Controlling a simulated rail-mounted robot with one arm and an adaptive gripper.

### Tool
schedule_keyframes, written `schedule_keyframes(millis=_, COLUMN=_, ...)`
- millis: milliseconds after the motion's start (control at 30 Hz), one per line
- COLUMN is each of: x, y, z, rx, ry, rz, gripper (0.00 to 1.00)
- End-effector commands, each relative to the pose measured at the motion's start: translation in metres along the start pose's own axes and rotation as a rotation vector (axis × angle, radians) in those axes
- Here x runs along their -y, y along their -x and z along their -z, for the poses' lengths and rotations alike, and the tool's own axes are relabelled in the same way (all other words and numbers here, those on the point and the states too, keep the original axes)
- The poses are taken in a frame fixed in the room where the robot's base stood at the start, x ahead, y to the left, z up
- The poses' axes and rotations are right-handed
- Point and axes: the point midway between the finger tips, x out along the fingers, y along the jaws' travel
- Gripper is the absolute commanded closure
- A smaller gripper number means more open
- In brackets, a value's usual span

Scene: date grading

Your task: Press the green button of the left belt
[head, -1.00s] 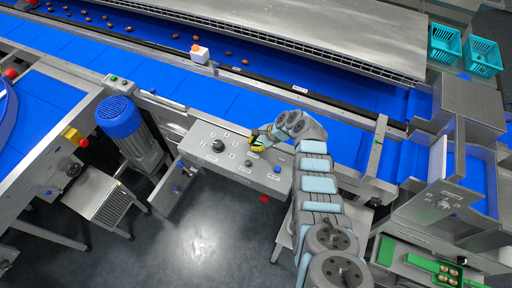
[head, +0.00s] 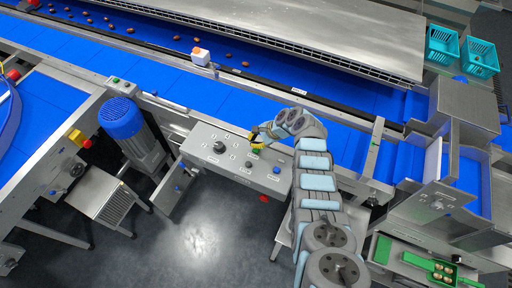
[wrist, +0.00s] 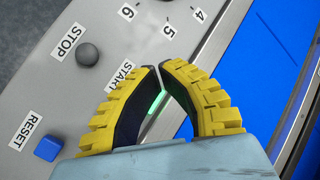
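A grey control panel (head: 205,165) stands in front of the blue belt, below the middle of the head view. In the wrist view, the panel (wrist: 60,100) carries START, STOP and RESET labels. A green button (wrist: 155,103) shows in part between my gripper's fingers, beside the START label; the fingers hide the rest. My gripper (wrist: 160,68) has yellow and black fingers, their tips together over the panel near that button. In the head view, my gripper (head: 254,147) is low over the panel's right part. I cannot tell whether it touches the button.
A dark round button (wrist: 87,54) is beside STOP, and a blue button (wrist: 48,148) beside RESET. A black knob (head: 219,147) is on the panel's left part. A blue motor (head: 121,117) stands left of the panel. Brown dates (head: 228,55) lie on the far belt.

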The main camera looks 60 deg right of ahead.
Motion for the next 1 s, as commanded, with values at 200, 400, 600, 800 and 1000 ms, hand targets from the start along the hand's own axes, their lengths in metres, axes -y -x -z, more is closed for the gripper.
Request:
schedule_keyframes(millis=200, x=0.010, y=0.017, z=-0.010, rx=0.001, ry=0.001, rz=0.000, gripper=1.00)
schedule_keyframes(millis=400, x=0.014, y=0.026, z=-0.015, rx=0.000, ry=0.000, rz=0.000, gripper=1.00)
schedule_keyframes(millis=600, x=0.013, y=0.025, z=-0.014, rx=0.000, ry=0.000, rz=0.000, gripper=1.00)
schedule_keyframes(millis=800, x=0.013, y=0.025, z=-0.014, rx=0.000, ry=0.000, rz=0.000, gripper=1.00)
schedule_keyframes(millis=1000, x=0.013, y=0.025, z=-0.014, rx=0.000, ry=0.000, rz=0.000, gripper=1.00)
